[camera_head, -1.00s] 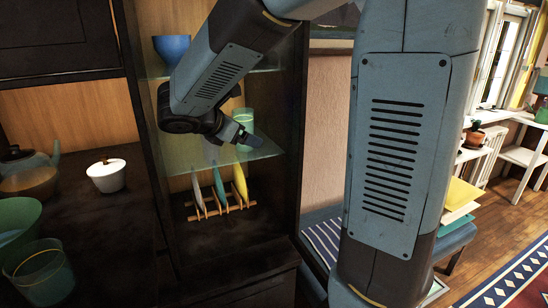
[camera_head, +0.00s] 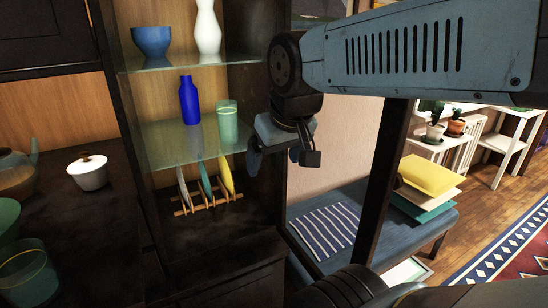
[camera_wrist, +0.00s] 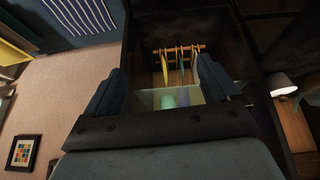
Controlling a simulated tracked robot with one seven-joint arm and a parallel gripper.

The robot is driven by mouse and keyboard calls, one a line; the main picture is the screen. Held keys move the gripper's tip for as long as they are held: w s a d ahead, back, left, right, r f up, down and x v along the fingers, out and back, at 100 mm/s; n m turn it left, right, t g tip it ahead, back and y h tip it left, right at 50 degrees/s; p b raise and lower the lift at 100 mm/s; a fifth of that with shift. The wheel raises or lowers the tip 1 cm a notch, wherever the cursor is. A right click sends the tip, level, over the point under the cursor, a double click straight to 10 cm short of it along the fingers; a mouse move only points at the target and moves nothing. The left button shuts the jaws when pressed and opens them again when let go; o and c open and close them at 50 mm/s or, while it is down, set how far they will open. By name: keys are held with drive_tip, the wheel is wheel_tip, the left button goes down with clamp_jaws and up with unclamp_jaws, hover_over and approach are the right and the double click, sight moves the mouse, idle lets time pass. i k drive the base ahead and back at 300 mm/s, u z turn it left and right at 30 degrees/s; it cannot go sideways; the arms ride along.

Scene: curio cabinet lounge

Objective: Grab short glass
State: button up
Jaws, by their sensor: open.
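A green glass (camera_head: 228,122) with a pale rim stands upright on the middle glass shelf of the cabinet, right of a blue bottle (camera_head: 189,101). Another greenish glass (camera_head: 28,275), wider and squat-looking, stands on the dark counter at the lower left, cut by the picture edge. My gripper (camera_head: 282,156) is open and empty, in front of the cabinet's right side and right of the shelf glass, apart from it. In the wrist view, the shelf glass (camera_wrist: 168,101) shows beyond and between my open fingers (camera_wrist: 160,88), its lower part hidden by the gripper body.
A blue bowl (camera_head: 152,42) and white vase (camera_head: 208,28) stand on the upper shelf. A plate rack (camera_head: 208,203) sits below the glass. The cabinet's right post (camera_head: 282,80) is close to my gripper. A lidded white pot (camera_head: 88,172) is on the counter; a bench (camera_head: 375,225) stands right.

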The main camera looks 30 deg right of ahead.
sight(30, 279)
drive_tip(key=z, duration=1.4)
drive_tip(key=i, duration=0.1)
drive_tip(key=u, duration=2.9)
drive_tip(key=k, duration=0.95)
drive_tip(key=u, duration=0.2)
drive_tip(key=i, duration=0.95)
drive_tip(key=z, duration=0.1)
